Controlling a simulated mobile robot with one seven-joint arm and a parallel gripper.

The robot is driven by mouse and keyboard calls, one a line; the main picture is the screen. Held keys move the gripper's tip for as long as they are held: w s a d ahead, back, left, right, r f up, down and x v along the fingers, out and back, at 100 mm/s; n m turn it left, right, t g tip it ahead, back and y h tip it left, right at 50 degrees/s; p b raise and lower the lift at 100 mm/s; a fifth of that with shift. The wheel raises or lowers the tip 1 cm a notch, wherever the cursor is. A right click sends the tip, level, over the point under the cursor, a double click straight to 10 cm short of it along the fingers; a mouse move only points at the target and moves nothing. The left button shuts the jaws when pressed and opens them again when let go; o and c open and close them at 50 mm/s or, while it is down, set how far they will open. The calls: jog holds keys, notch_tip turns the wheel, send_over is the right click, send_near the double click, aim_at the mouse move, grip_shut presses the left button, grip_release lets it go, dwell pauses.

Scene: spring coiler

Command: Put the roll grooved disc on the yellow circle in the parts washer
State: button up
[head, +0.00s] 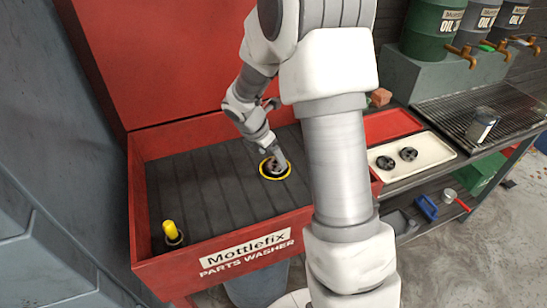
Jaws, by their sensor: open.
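The red parts washer (148,262) stands open in front of me, its dark slatted floor showing. A yellow circle (263,174) is on that floor towards the right. A dark disc (271,167) lies inside the circle, partly covered by my gripper; its grooves are too small to make out. My gripper (277,168) is open and low over the disc, pointing down. I cannot tell whether its fingers touch the disc.
A cream tray (437,157) with two dark discs (397,158) sits on the bench at right, beside a red tray (388,124). A yellow nozzle (170,230) stands in the washer's front left corner. Oil drums (433,30) stand at back right.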

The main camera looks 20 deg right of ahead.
jog(key=s+a+r+m+t+p, duration=0.1)
jog(key=s+a+r+m, duration=0.1)
jog(key=s+r+m, duration=0.6)
jog(key=s+a+r+m+p, duration=0.1)
jog(key=s+a+r+m, duration=0.15)
jog(key=r, duration=0.95)
jog(key=s+a+r+m+t+y, duration=0.1)
jog(key=s+a+r+m+y, duration=0.1)
jog(key=s+m, duration=0.4)
jog(key=s+a+r+m+t+y, duration=0.1)
jog(key=s+a+m+t+y, duration=0.1)
jog(key=s+m, duration=0.4)
jog(key=shift+s+r, duration=0.4)
jog(key=shift+s, duration=0.7)
notch_tip(320, 180, up, 7)
jog(key=p, duration=0.7)
